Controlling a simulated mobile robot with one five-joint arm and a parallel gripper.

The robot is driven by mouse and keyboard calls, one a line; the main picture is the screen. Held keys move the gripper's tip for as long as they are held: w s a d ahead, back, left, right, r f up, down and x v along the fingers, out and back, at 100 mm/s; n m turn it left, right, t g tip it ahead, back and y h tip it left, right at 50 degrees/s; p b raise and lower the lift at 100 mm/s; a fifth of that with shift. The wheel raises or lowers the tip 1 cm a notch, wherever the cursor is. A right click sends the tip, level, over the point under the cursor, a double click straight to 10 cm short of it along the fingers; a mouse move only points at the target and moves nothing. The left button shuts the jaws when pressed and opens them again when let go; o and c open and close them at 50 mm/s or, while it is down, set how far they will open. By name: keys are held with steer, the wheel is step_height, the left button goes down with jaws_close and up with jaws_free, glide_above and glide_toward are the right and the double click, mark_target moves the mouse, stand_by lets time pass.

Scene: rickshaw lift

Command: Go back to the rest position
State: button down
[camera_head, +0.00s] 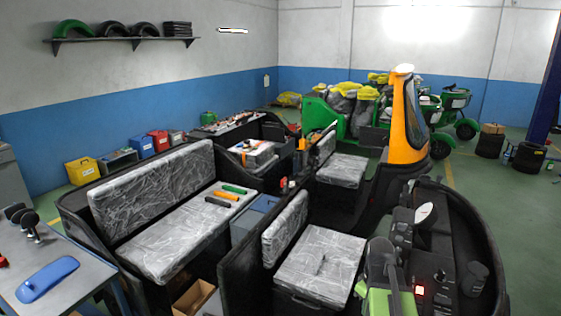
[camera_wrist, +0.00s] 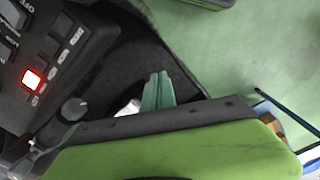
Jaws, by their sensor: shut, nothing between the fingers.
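My gripper (camera_wrist: 158,90) shows in the wrist view as two grey-green fingers, pressed together with nothing between them. They stick out past a black edge above a light green surface at the bottom. A dark dashboard panel (camera_wrist: 60,50) with a lit red button (camera_wrist: 31,79) lies to their left, and the fingers look apart from it. The same lit red button (camera_head: 419,290) shows in the head view at the bottom right, on the dashboard of the nearest rickshaw. In the head view I cannot clearly make out the fingers.
Rickshaw seats (camera_head: 322,262) wrapped in plastic fill the middle of the head view. An orange-fronted rickshaw (camera_head: 402,120) stands behind. Open green floor (camera_head: 510,200) lies at the right.

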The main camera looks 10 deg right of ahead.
steer(key=a+f+m+b, duration=0.2)
steer(key=a+f+b, duration=0.1)
steer(key=a, duration=0.8)
steer(key=a+f+m+b, duration=0.3)
steer(key=a+f, duration=0.3)
steer(key=a, duration=0.5)
steer(key=shift+w+b, duration=0.15)
steer(key=shift+b, duration=0.15)
